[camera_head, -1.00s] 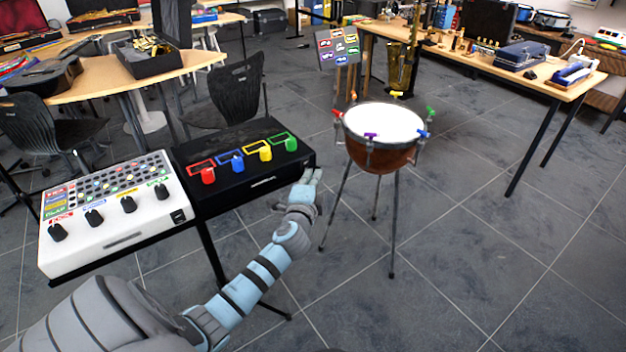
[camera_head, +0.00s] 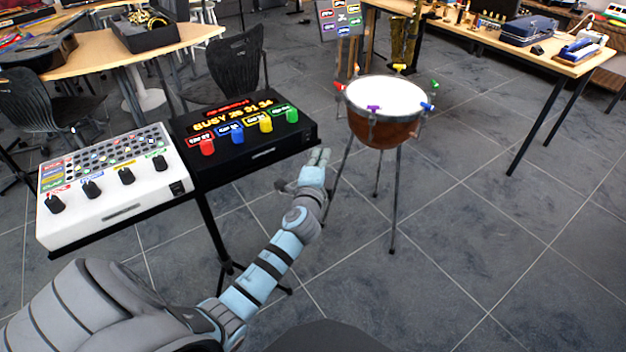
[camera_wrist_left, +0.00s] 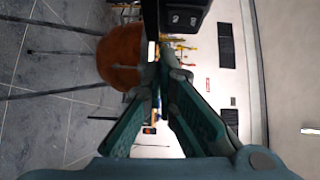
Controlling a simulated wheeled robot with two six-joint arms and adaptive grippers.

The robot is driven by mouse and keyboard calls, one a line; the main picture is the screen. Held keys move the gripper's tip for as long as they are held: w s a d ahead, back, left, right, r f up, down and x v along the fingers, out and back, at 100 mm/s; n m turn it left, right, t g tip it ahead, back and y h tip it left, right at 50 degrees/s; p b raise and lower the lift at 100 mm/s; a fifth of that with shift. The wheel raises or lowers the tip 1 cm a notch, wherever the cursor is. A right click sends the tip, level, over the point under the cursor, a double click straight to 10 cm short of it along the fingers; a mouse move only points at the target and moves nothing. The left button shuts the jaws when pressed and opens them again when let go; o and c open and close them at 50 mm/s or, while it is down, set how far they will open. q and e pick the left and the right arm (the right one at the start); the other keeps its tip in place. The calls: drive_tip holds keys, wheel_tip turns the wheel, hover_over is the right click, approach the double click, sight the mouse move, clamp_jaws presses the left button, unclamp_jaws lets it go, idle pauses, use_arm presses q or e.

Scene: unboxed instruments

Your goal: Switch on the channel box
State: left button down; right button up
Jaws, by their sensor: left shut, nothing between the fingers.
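The channel box (camera_head: 245,139) is the black box with red, blue, yellow and green knobs, on a stand left of centre. Its display (camera_head: 232,119) is lit with yellow text that seems to read "BUSY" and digits, with a red line above. My left gripper (camera_head: 319,156) is shut and empty, just off the box's front right corner, apart from it. My right gripper is out of view.
A white mixer-like box (camera_head: 115,184) stands left of the channel box. A kettledrum (camera_head: 386,95) on thin legs stands close to the right of my gripper. A black chair (camera_head: 236,76) is behind the box. The floor at the right is clear.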

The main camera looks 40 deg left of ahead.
use_arm(q)
drive_tip(key=v, duration=1)
drive_tip(key=shift+s+d+f+p, duration=0.2)
drive_tip(key=shift+d+f+p, duration=0.15)
drive_tip(key=shift+f, duration=0.2)
